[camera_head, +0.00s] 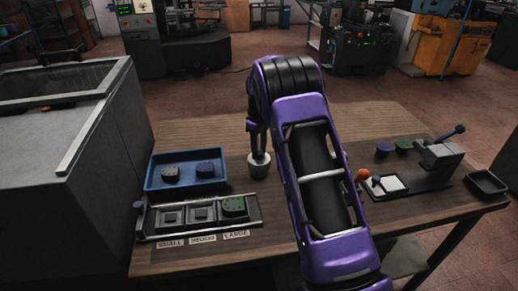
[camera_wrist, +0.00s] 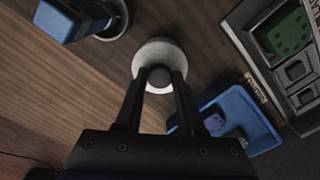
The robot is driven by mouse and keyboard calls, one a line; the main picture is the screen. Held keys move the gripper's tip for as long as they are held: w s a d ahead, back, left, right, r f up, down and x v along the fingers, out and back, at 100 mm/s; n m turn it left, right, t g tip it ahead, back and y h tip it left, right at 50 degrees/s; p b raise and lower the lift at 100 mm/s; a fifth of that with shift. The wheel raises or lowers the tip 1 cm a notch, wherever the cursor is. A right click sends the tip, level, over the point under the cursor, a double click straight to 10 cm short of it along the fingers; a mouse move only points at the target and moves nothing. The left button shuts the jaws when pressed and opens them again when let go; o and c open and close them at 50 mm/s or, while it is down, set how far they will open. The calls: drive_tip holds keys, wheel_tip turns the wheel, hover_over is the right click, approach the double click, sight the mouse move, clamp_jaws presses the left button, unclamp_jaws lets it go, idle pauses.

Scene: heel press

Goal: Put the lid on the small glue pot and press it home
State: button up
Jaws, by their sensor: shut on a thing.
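My gripper (camera_head: 258,152) points down over the table, left of my purple arm. In the wrist view, my gripper (camera_wrist: 160,76) has its fingers closed on the dark knob (camera_wrist: 159,76) of a round whitish lid (camera_wrist: 153,52). The pot's body is hidden below the lid in the wrist view.
A blue tray (camera_head: 154,184) with dark pieces lies to the left. In front of it is a rack (camera_head: 151,222) marked SMALL, MEDIUM, LARGE, with a green piece (camera_head: 234,206). A lever press (camera_head: 440,160) and black tray (camera_head: 486,183) stand right. My arm hides the table's middle.

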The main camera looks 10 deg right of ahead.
drive_tip(key=shift+f, duration=0.15)
idle(0.7)
drive_tip(key=o, duration=1.5)
drive_tip(key=shift+r+p, duration=0.9)
drive_tip(key=shift+r, duration=2.65)
drive_tip(key=shift+r, duration=0.1)
